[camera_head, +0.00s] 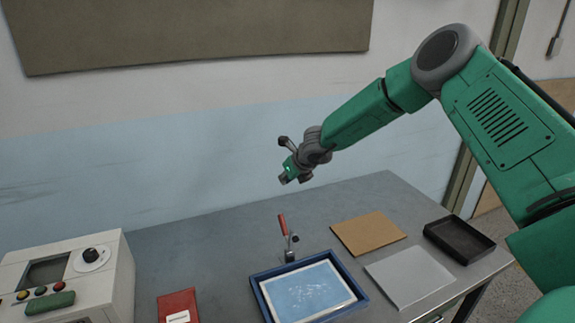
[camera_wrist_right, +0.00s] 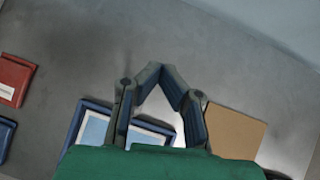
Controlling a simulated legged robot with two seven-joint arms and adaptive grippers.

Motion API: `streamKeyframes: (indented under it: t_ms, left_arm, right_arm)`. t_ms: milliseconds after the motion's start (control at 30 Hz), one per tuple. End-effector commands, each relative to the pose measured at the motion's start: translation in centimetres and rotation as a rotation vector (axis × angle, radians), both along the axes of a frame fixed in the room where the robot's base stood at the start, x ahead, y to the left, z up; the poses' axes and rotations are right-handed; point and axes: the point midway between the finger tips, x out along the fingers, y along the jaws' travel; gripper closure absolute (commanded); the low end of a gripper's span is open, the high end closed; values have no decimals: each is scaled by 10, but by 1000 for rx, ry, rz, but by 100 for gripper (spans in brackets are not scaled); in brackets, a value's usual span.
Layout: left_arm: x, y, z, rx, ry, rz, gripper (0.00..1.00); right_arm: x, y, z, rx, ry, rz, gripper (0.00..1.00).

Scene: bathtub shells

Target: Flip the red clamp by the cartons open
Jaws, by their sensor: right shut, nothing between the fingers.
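The red clamp (camera_head: 283,225) stands at the back edge of a blue-framed tray on the grey table. Its red handle points up, leaning slightly left, above a small metal body. I cannot make out the clamp in the right wrist view, where my gripper covers part of the tray. My right gripper (camera_head: 290,172) is in the air above and behind the clamp, apart from it. In the wrist view its fingertips (camera_wrist_right: 164,74) come together with nothing between them. A flat brown cardboard piece (camera_head: 368,233) lies right of the clamp. My left gripper is not in view.
The blue tray (camera_head: 259,295) holds a pale blue sheet. A grey-white sheet (camera_head: 408,277) and a black open tray (camera_head: 460,238) lie to the right. A red booklet (camera_head: 178,304) and a control box (camera_head: 120,275) are at left. The table behind the clamp is clear.

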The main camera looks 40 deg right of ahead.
Motion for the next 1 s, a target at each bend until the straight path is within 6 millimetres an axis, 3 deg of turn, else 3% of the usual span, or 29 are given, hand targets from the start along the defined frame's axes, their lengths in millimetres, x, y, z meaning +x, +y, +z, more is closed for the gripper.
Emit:
streamKeyframes:
  t_ms: [33, 233, 1000]
  left_arm:
    - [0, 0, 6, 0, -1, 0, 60]
    - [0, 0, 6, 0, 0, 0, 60]
    - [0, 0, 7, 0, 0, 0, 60]
  right_arm:
    - [1, -2, 11, 2, -4, -2, 100]
    - [2, -6, 24, 3, -3, -1, 100]
    - [3, -5, 26, 1, -2, 1, 100]
